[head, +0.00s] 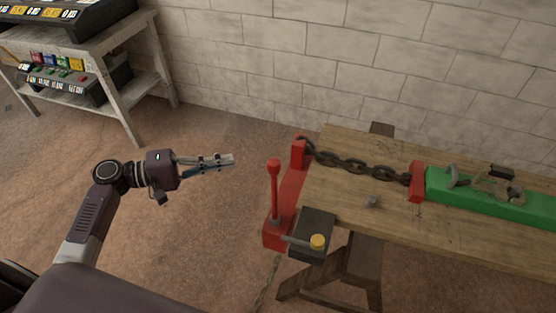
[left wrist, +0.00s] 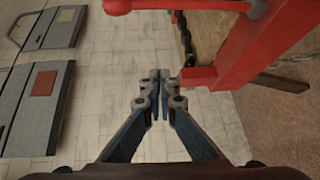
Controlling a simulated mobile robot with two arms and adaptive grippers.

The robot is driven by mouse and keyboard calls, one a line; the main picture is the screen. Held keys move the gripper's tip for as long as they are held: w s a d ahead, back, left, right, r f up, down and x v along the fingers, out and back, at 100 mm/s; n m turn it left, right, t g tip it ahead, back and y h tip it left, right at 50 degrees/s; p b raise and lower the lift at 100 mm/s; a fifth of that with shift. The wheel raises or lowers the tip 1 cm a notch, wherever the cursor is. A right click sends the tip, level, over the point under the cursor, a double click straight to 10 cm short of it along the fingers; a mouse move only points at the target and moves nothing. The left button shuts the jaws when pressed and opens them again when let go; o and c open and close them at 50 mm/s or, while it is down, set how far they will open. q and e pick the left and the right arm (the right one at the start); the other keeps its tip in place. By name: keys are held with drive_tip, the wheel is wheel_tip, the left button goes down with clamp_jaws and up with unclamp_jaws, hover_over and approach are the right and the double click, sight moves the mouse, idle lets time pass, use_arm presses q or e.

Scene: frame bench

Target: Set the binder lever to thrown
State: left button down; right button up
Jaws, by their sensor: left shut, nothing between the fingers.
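The binder lever (head: 274,190) is a red rod with a round knob on top. It stands upright from a red base (head: 275,236) at the left end of the workbench. In the left wrist view the lever (left wrist: 190,5) runs across the top edge, its knob at its left end, partly cut off. My left gripper (head: 231,160) is shut and empty, to the left of the lever and apart from it. Its fingertips (left wrist: 161,78) meet in the left wrist view. My right gripper does not show.
A dark chain (head: 355,163) runs from the red frame to a green beam (head: 470,190) on the wooden bench (head: 400,225). A dark box with a yellow knob (head: 318,241) sits beside the lever. A grey shelf table (head: 105,45) stands back left. Floor between is clear.

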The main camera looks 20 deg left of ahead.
use_arm(q)
drive_tip(key=shift+m+g+h, duration=0.4)
drive_tip(key=shift+m+h, duration=0.3)
drive_tip(key=shift+h, duration=0.2)
drive_tip(key=r, duration=0.2)
drive_tip(key=d+r, duration=0.1)
drive_tip(key=s+r, duration=0.1)
drive_tip(key=r, duration=0.1)
drive_tip(key=shift+d+r, duration=0.25)
drive_tip(key=shift+r, duration=0.05)
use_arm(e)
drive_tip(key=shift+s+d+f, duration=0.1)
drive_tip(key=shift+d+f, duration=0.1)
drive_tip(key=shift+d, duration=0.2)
